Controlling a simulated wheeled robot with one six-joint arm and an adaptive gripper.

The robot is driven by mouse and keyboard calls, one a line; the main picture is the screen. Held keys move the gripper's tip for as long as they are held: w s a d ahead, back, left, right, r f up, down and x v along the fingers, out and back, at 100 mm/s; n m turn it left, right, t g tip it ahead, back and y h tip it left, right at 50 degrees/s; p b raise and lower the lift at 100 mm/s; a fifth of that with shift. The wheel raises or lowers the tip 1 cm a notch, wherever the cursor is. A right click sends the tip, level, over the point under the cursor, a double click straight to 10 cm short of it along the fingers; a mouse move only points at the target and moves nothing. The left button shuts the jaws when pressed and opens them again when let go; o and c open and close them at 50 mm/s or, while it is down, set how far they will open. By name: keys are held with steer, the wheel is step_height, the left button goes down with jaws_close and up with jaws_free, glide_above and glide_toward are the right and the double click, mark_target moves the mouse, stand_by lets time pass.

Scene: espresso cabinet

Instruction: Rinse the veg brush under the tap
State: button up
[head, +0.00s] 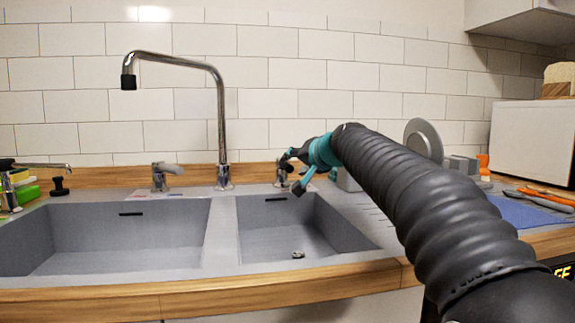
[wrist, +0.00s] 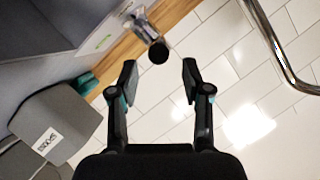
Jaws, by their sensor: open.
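The chrome tap (head: 220,130) rises behind the double sink, its spout (head: 129,80) over the left basin. It also shows at the right of the wrist view (wrist: 280,50). A left tap handle (head: 164,173) and a right tap handle (head: 281,182) stand on either side of it. My gripper (head: 292,172) is open and empty, close to the right handle. In the wrist view my gripper (wrist: 160,80) has a dark-ended handle (wrist: 157,50) ahead of the gap between its fingertips, seemingly apart from them. I cannot make out a veg brush.
The left basin (head: 120,240) looks empty. The right basin (head: 300,225) has a drain (head: 298,254). Green and yellow sponges (head: 24,193) lie far left. Grey objects, a blue mat (head: 525,212) and orange-handled tools (head: 545,198) are at right. A tiled wall (head: 330,75) stands behind.

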mark_target(285, 165)
steer(key=shift+p+x, duration=0.5)
steer(key=shift+x, duration=2.45)
jaws_close()
